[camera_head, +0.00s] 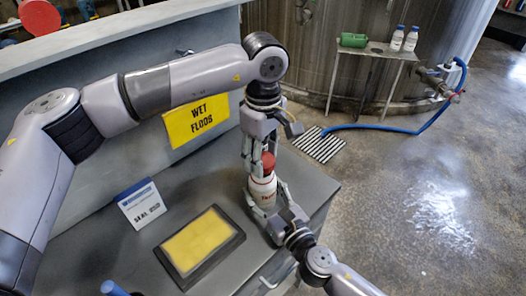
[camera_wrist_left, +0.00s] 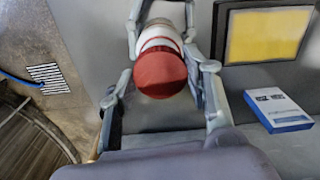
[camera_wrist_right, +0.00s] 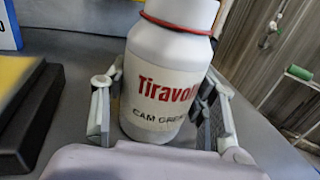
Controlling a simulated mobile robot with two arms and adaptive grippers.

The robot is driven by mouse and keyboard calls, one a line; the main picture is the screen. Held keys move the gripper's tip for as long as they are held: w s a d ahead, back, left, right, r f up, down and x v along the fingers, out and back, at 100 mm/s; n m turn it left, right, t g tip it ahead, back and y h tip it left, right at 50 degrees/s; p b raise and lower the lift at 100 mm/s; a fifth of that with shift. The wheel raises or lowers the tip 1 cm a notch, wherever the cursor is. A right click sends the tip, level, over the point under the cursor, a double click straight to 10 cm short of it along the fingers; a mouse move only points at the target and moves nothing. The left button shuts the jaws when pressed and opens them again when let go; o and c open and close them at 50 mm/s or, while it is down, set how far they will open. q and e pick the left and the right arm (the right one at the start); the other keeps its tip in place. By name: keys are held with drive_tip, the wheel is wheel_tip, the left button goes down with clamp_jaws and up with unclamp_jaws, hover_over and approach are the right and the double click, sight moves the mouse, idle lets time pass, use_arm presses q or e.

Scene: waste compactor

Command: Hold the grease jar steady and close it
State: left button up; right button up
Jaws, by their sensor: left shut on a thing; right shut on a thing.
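The grease jar (camera_head: 262,191) is white with a red "Tiravon" label and stands upright near the grey bench's right corner. The right wrist view shows its body (camera_wrist_right: 165,85) and a red ring at its neck. My right gripper (camera_head: 268,207) is shut around the body, a finger on each side (camera_wrist_right: 160,110). A red lid (camera_head: 268,160) is at the jar's top; the left wrist view shows it from above (camera_wrist_left: 161,74). My left gripper (camera_head: 260,155) comes from above, shut on the lid (camera_wrist_left: 167,72). I cannot tell whether the lid is seated.
A black-framed yellow pad (camera_head: 203,240) and a "SEAL" card (camera_head: 142,204) lie left of the jar. A yellow "WET FLOOR" sign (camera_head: 197,120) is on the wall behind. A side table (camera_head: 375,50) with bottles stands farther back. The bench's right edge is close to the jar.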

sight(262, 187)
use_arm(q)
drive_tip(key=shift+f, duration=0.15)
drive_tip(key=shift+f, duration=0.75)
drive_tip(key=shift+f, duration=0.6)
idle(0.3)
drive_tip(key=m, duration=0.5)
drive_tip(key=shift+m, duration=0.4)
drive_tip(key=m, duration=0.6)
drive_tip(key=shift+m, duration=0.4)
drive_tip(key=m, duration=0.4)
drive_tip(key=shift+a, duration=0.1)
drive_tip(key=m, duration=0.3)
drive_tip(key=shift+m, duration=0.3)
